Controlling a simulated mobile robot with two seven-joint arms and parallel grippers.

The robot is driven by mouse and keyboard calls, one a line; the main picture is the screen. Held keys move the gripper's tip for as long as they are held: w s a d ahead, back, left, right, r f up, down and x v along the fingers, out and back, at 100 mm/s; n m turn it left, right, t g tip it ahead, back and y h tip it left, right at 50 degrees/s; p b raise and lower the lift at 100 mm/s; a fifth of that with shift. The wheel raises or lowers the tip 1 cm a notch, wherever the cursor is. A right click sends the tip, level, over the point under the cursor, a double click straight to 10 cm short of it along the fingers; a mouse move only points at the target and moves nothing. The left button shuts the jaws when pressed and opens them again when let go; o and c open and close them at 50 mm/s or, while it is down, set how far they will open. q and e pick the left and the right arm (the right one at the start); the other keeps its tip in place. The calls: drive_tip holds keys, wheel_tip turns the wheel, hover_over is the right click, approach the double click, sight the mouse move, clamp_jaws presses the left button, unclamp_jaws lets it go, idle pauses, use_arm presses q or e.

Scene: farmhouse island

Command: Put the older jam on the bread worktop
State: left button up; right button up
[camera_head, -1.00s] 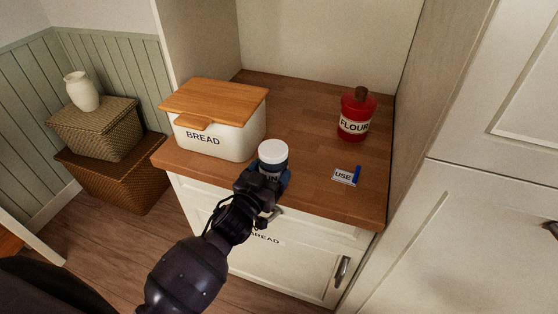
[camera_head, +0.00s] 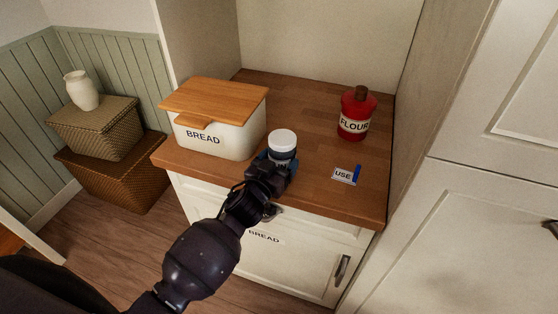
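A jam jar (camera_head: 282,146) with a white lid and dark blue body is at the front middle of the wooden bread worktop (camera_head: 315,120). My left gripper (camera_head: 277,162) comes from the front and its fingers are around the jar's lower part. The gripper hides most of the jar's label and its base, so I cannot tell whether it touches the wood. The cupboard below is labelled BREAD. My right gripper is not in view.
A white bread bin (camera_head: 225,138) with a wooden lid stands left of the jar. A red flour canister (camera_head: 356,114) stands at the back right. A USE card (camera_head: 343,176) with a blue marker (camera_head: 357,174) lies right of the jar. Wood is clear behind the jar.

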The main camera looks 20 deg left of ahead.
use_arm(q)
drive_tip(key=o, duration=0.4)
drive_tip(key=shift+r, duration=0.25)
drive_tip(key=shift+s+f, duration=0.15)
drive_tip(key=shift+s, duration=0.2)
drive_tip(key=s+a, duration=0.2)
drive_tip(key=s, duration=0.9)
drive_tip(key=s+a+f+g+y, duration=0.1)
drive_tip(key=s+a+f+g, duration=0.2)
drive_tip(key=s+f, duration=0.4)
drive_tip(key=s+a+f+n+g+y, duration=0.1)
drive_tip(key=s+a+f+g+y, duration=0.1)
drive_tip(key=s+a+f, duration=0.3)
wheel_tip(320, 180, down, 3)
drive_tip(key=s+g, duration=0.1)
drive_tip(key=s, duration=0.1)
drive_tip(key=shift+s+a+f, duration=0.15)
drive_tip(key=shift+s+a, duration=0.2)
drive_tip(key=shift+s, duration=0.05)
